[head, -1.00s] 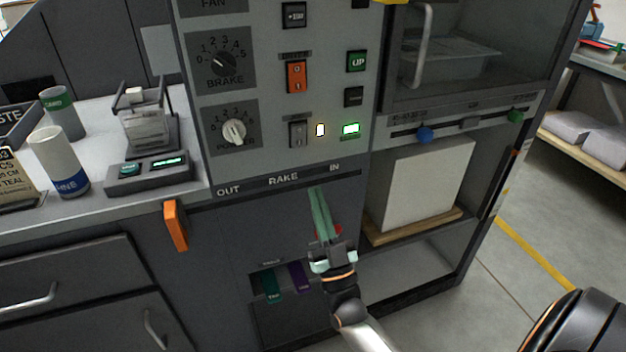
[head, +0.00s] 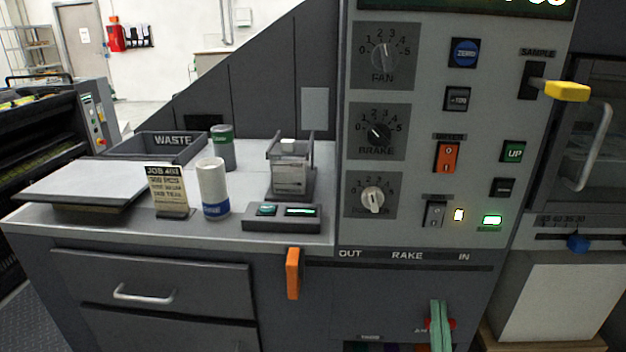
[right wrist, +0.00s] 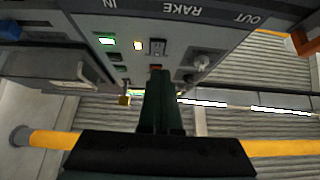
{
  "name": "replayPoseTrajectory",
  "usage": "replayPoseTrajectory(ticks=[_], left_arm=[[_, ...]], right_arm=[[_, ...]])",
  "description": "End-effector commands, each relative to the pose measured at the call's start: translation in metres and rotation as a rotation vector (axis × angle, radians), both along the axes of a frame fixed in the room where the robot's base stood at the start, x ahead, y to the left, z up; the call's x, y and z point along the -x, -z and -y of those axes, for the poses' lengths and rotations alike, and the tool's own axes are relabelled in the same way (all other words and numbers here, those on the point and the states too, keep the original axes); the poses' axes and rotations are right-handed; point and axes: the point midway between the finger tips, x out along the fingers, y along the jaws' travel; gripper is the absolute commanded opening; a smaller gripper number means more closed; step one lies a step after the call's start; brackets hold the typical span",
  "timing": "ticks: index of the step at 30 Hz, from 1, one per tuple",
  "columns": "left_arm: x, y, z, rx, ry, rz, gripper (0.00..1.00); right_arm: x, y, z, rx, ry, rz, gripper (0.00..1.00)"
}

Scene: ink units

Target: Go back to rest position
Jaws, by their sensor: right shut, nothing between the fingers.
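My right gripper (head: 440,328) shows at the bottom edge of the head view, in front of the lower cabinet face below the word IN of the RAKE label. Its green fingers are together and point up, with nothing between them. The rest of that arm is below the picture. In the right wrist view the same fingers (right wrist: 161,103) are shut and empty, with the control panel (right wrist: 170,45) beyond them, upside down. My left gripper is in neither view.
The control panel (head: 422,150) stands just above the right gripper. An orange handle (head: 293,273) sticks out near OUT, and a yellow-tipped lever (head: 566,91) at upper right. The worktop holds a white cylinder (head: 213,185), a job sign (head: 167,190) and a small scale-like device (head: 282,217).

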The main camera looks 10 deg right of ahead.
Motion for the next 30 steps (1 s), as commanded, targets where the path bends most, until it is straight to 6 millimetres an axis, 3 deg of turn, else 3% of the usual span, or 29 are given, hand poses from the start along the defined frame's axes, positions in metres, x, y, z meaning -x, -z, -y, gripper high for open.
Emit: replayPoseTrajectory(ticks=[5,11,15,22,24,30], left_arm=[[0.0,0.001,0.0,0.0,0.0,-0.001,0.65],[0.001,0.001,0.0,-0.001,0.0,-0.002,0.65],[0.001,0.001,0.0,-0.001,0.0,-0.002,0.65],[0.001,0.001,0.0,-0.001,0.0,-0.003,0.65],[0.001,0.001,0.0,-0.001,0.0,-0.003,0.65],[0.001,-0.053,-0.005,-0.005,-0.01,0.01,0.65]], right_arm=[[-0.008,0.036,-0.028,-0.002,-0.117,-0.217,0.0],[0.005,0.116,-0.081,-0.011,-0.299,-0.65,0.0],[0.038,0.17,-0.111,-0.02,-0.385,-0.946,0.0],[0.109,0.232,-0.138,-0.032,-0.452,-1.348,0.0],[0.133,0.246,-0.143,-0.033,-0.461,-1.459,0.0],[0.136,0.2,-0.133,-0.042,-0.435,-1.464,0.0]])
